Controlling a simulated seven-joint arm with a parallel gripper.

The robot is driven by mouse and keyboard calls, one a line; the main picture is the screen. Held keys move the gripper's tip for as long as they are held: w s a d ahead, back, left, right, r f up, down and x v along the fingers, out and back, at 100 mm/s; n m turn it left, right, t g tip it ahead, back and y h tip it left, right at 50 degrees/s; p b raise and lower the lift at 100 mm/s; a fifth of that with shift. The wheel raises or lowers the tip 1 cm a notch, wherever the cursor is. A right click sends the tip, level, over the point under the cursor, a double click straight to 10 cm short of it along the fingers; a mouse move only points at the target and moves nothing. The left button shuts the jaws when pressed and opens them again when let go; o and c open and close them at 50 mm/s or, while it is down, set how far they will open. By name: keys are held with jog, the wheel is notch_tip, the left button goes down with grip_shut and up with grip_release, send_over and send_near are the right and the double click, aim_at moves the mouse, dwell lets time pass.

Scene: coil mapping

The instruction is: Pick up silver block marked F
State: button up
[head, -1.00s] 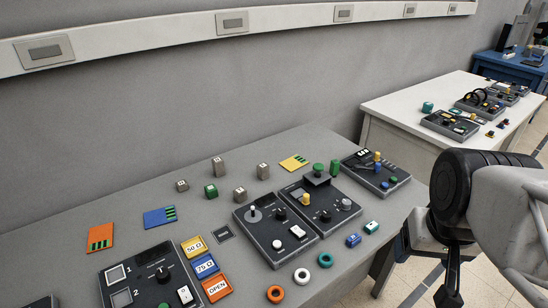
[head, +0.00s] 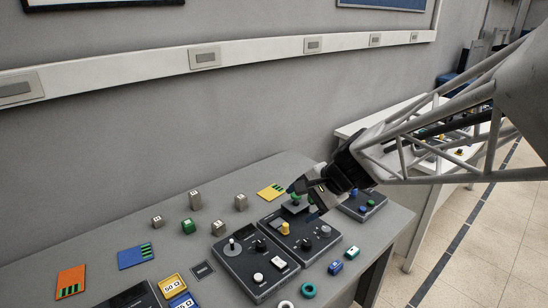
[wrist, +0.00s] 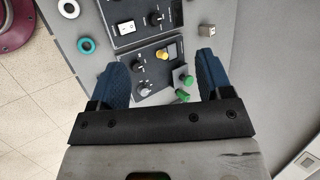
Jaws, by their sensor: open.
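Several silver blocks stand on the grey table: a tall one (head: 195,200), a small one (head: 157,222), one to the right (head: 241,203) and one nearer the front (head: 218,229). Their letters are too small to read, so I cannot tell which is F. A silver block (wrist: 206,31) also shows at the upper right in the wrist view. My gripper (head: 303,203) is over the dark panels, right of the blocks. In the wrist view my gripper (wrist: 161,66) has its blue fingers wide apart, with nothing held between them.
A green block (head: 188,226) stands among the silver ones. Dark control panels with knobs (head: 255,268) lie below and beside my gripper. A yellow card (head: 271,192), blue card (head: 135,256) and orange card (head: 70,282) lie flat. The wall is close behind the table.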

jog(key=w+a+f+m+t+y, duration=0.1)
jog(key=w+a+f+m, duration=0.15)
jog(key=w, duration=0.25)
jog(key=w+a+f+m+y, duration=0.1)
jog(key=w+a+f+m, duration=0.1)
jog(key=w+a, duration=0.25)
jog(key=m+t+y, duration=0.2)
jog(key=m+t, duration=0.1)
jog(key=m, duration=0.5)
send_near(244, 199)
jog(key=s+r, duration=0.5)
jog(key=r, duration=0.2)
jog(key=w+a+f+m, duration=0.1)
jog(key=w+f, duration=0.1)
jog(key=f, duration=0.1)
jog(key=w+a+f+m+t, duration=0.1)
jog(key=w+f+m, duration=0.1)
jog(key=f, duration=0.1)
jog(key=w+a+f+m+t, duration=0.1)
jog(key=w+f+m, duration=0.1)
jog(key=f, duration=0.1)
jog(key=shift+a+h, duration=0.3)
jog(key=shift+w, duration=0.1)
jog(key=shift+x, duration=1.25)
jog(key=shift+x, duration=2.6)
jog(key=shift+a, duration=0.1)
jog(key=c, duration=1.1)
